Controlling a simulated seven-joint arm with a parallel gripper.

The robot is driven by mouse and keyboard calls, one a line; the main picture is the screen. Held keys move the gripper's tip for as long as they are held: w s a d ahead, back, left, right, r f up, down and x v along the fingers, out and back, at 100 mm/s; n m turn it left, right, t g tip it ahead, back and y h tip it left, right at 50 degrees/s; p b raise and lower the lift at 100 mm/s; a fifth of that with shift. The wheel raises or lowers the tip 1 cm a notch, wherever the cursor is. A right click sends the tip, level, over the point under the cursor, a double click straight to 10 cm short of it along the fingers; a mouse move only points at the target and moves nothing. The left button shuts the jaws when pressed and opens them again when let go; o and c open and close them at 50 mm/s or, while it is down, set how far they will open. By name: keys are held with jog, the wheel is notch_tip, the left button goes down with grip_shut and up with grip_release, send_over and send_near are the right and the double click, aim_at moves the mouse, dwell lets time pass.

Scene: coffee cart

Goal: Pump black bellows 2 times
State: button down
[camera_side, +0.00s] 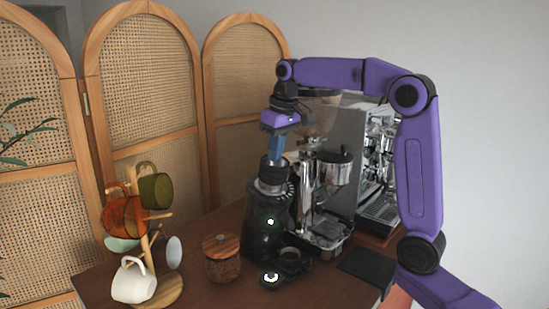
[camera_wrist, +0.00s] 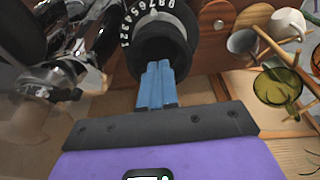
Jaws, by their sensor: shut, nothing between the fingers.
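The black bellows (camera_side: 273,170) sits on top of the dark grinder (camera_side: 262,228) in the side view. In the wrist view the bellows (camera_wrist: 176,50) is a dark round cup with a numbered ring (camera_wrist: 137,18) beyond it. My gripper (camera_side: 275,157) points down at the bellows from directly above, and its blue fingers are shut together with nothing between them. In the wrist view the fingertips (camera_wrist: 158,65) overlap the bellows' rim and opening. I cannot tell whether they touch it.
A chrome grinder (camera_side: 333,175) and an espresso machine (camera_side: 380,155) stand close on the right. A wooden-lidded jar (camera_side: 221,258) is left of the dark grinder. A mug tree (camera_side: 168,288) with several cups stands further left. A portafilter (camera_side: 290,262) lies in front.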

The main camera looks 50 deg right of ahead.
jog(key=shift+f, duration=0.3)
jog(key=shift+v, duration=1.55)
jog(key=shift+w+v, duration=0.2)
jog(key=shift+v, duration=0.75)
jog(key=shift+w+v, duration=0.2)
jog(key=shift+v, duration=0.8)
jog(key=shift+r, duration=0.1)
